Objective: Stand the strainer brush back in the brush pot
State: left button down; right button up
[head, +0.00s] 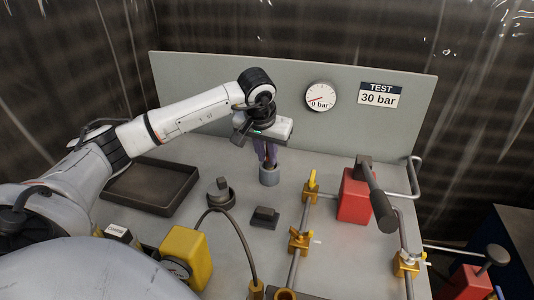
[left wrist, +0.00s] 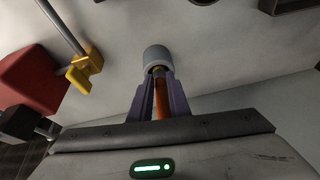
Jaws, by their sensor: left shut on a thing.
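My left gripper (head: 267,160) points down over the grey brush pot (head: 269,176), which stands on the bench near the back panel. Its purple fingers are shut on the strainer brush (left wrist: 162,102), of which an orange-brown handle part shows between the fingers in the left wrist view. The far end of the brush lines up with the mouth of the brush pot (left wrist: 157,58) and seems to be at or inside it; how deep I cannot tell. In the head view the fingers hide most of the brush. My right gripper is not in view.
An empty dark tray (head: 150,187) lies left of the pot. A dark cup-like holder (head: 220,194) and a small black block (head: 265,217) stand in front. Pipes with yellow valves (head: 311,187) and a red block (head: 354,197) are to the right. A gauge (head: 321,96) is on the back panel.

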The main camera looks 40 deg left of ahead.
pick_arm(q)
jog(key=c, duration=1.6)
grip_release()
jog(key=shift+r, duration=0.1)
jog(key=v, duration=1)
jog(key=shift+r, duration=0.1)
jog(key=shift+s, duration=0.1)
